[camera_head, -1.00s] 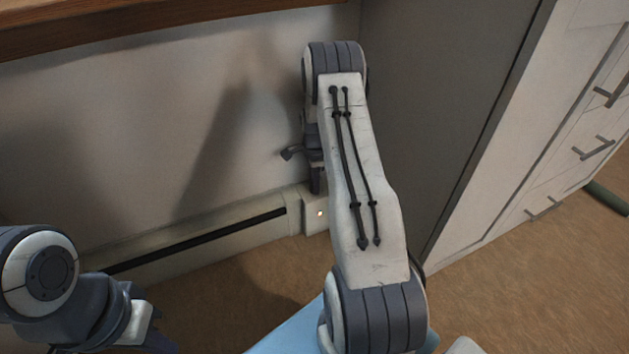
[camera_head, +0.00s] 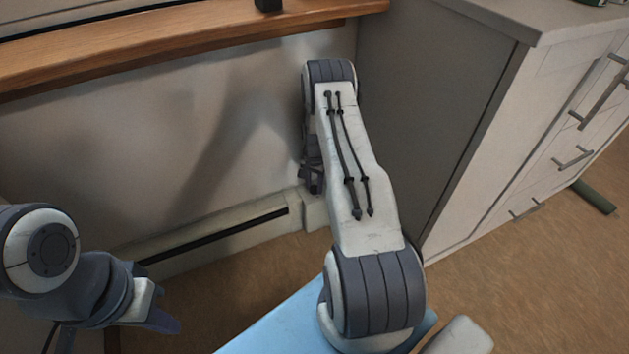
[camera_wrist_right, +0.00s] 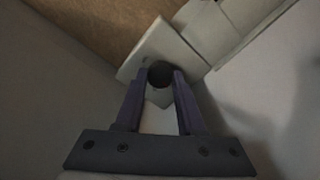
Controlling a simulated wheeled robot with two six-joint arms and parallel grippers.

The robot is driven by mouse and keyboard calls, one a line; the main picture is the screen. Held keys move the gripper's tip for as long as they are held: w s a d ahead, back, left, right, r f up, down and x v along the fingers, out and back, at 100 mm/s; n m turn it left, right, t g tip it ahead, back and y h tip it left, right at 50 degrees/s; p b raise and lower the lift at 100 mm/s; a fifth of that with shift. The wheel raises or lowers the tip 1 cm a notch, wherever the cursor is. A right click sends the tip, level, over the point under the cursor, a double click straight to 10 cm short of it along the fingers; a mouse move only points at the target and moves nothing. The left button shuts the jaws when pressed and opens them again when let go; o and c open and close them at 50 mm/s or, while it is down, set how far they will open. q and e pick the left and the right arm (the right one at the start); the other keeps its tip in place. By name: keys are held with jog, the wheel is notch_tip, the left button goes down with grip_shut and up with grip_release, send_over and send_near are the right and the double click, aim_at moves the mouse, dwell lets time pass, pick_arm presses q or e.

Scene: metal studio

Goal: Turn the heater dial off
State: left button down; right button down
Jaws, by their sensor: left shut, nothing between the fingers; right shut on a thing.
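The heater (camera_head: 215,237) is a long pale baseboard unit with a dark slot, low along the wall. Its end box (camera_head: 314,211) is at the right end, near the cabinet. The dark round dial (camera_wrist_right: 160,74) shows in the right wrist view between my right gripper's (camera_wrist_right: 160,76) fingers, which are shut on it. In the head view my right gripper (camera_head: 312,184) is just above the end box, partly behind my arm, and the dial cannot be made out. My left gripper (camera_head: 160,315) is shut and empty at lower left, away from the heater.
A grey cabinet (camera_head: 440,110) with drawers and bar handles stands close on the right. A wooden ledge (camera_head: 190,40) runs above the heater along the wall. Brown floor (camera_head: 520,270) is open in front of the cabinet.

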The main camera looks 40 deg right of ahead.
aim_at(315, 188)
jog(key=shift+n+p, duration=0.45)
jog(key=shift+n, duration=0.55)
jog(key=c, duration=0.5)
grip_release()
notch_tip(315, 188, up, 10)
jog(key=p, duration=0.5)
jog(key=shift+r, duration=0.2)
